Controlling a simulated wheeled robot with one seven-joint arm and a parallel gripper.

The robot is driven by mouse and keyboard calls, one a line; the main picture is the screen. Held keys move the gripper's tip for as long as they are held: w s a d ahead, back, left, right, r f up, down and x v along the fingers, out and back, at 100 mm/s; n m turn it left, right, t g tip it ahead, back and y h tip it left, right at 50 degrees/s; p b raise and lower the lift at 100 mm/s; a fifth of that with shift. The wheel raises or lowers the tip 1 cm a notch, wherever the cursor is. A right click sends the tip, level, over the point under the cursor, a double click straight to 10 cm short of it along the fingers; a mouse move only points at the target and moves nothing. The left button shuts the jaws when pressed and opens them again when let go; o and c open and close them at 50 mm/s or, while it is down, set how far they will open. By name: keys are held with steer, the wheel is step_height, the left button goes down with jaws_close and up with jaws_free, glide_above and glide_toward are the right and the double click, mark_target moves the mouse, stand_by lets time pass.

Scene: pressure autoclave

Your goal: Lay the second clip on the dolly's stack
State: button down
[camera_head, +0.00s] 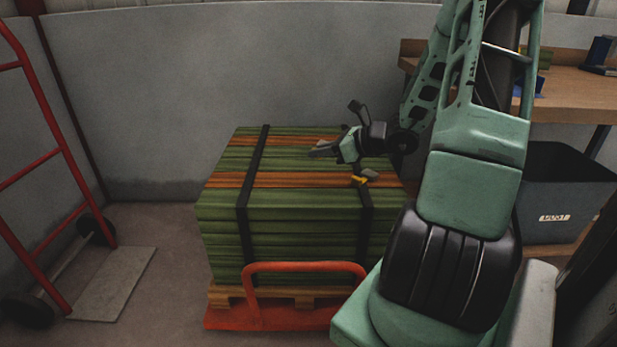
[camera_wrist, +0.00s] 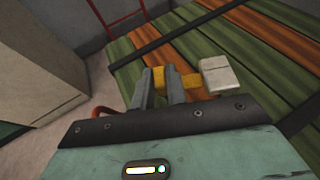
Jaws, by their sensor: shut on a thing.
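In the wrist view my gripper (camera_wrist: 162,82) is shut on a yellow clip (camera_wrist: 189,81). The stack is green and orange slats, bound by two dark straps, on a wooden pallet on the red dolly (camera_head: 265,318). Whether the clip touches the stack is unclear. I cannot make out another clip.
A red hand truck (camera_head: 45,165) stands at the left. A wooden bench (camera_head: 575,95) with a blue item (camera_head: 600,52) and a dark bin (camera_head: 565,185) are at the right. A grey curved wall (camera_head: 230,75) closes the back.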

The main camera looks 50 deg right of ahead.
mark_target(320, 188)
step_height(320, 188, down, 8)
steer(key=b, duration=0.3)
steer(key=shift+f, duration=0.2)
steer(key=shift+b, duration=0.3)
steer(key=shift+f, duration=0.3)
steer(key=c, duration=1.4)
jaws_free()
